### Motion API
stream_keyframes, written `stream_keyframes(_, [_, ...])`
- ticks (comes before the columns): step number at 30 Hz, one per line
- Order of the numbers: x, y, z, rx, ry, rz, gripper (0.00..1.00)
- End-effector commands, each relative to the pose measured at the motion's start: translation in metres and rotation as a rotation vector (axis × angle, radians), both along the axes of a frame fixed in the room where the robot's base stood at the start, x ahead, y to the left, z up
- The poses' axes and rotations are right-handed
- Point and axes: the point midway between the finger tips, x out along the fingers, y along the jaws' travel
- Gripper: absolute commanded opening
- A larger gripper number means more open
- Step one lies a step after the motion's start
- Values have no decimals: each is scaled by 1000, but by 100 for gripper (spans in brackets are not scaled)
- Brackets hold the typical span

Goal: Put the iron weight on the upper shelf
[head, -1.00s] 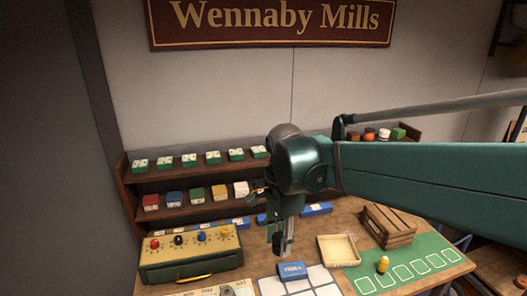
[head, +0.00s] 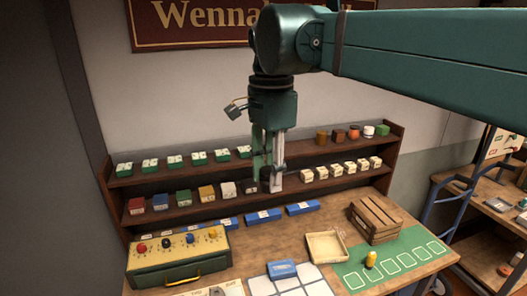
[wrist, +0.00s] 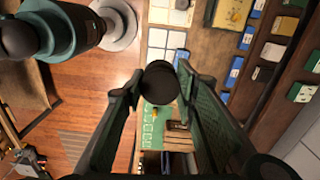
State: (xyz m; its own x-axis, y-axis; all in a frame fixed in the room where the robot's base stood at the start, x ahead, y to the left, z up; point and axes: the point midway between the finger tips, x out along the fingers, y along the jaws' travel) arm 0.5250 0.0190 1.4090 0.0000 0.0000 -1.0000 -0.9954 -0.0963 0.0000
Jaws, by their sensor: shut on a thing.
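The iron weight (wrist: 158,82) is a dark round piece between my fingertips in the wrist view. It also shows small and dark at the fingertips in the head view (head: 265,186). My gripper (head: 269,180) is shut on it, pointing down in front of the shelf unit. In the picture the weight overlaps the lower shelf level, below the upper shelf (head: 298,151).
The lower shelf holds coloured boxes (head: 183,198) and cream boxes (head: 336,170). Blue boxes (head: 301,208) lie below. On the table are a yellow-topped case (head: 178,258), a shallow tray (head: 327,247), a wooden crate (head: 374,219) and a yellow bottle (head: 371,259).

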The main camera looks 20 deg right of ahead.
Motion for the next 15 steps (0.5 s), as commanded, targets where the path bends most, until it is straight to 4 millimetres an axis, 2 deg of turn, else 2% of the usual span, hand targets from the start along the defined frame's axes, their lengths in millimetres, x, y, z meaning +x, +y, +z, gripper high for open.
stream_keyframes(3, [0, 0, 19, 0, 0, 0, 5])
stream_keyframes(15, [49, -17, 36, 0, 0, 4, 5])
